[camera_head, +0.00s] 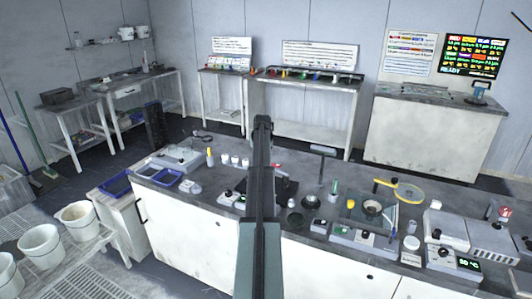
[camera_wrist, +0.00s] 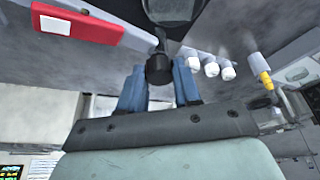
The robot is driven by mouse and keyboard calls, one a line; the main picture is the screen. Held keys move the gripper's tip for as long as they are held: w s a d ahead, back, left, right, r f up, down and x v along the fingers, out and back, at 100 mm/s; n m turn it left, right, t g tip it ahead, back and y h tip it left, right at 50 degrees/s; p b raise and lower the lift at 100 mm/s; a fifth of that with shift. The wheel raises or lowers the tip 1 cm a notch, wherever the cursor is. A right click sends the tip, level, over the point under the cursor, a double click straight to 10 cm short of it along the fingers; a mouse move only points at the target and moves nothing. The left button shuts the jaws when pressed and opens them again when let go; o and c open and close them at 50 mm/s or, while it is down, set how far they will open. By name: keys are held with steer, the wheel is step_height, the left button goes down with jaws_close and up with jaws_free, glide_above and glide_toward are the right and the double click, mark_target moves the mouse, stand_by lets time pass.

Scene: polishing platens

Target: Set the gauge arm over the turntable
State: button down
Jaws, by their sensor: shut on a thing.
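My gripper (camera_wrist: 159,72) has blue fingers. They are closed around a dark round knob (camera_wrist: 159,68) in the wrist view. A thin dark stem runs up from the knob towards a dark rounded part (camera_wrist: 174,8), cut off by the top edge. This looks like part of the gauge arm, but I cannot tell for certain. In the head view my own arm covers the gripper and the knob. A black flat unit (camera_head: 285,190) shows partly behind my arm on the bench. I cannot tell whether it is the turntable.
The bench (camera_head: 230,178) is crowded. A dark disc (camera_head: 295,219), a yellow ring (camera_head: 409,193) and a device with a green display (camera_head: 468,264) are on the right. A red-and-white block (camera_wrist: 77,23) shows in the wrist view.

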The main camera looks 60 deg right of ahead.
steer(key=shift+w+a+n+t+y, duration=0.15)
steer(key=shift+a+n+t+y, duration=0.2)
steer(key=shift+a+n, duration=1.1)
steer(key=shift+a, duration=0.25)
steer(key=c, duration=0.8)
jaws_free()
steer(key=v, duration=1.3)
steer(key=shift+a+r, duration=0.1)
steer(key=shift+r, duration=0.25)
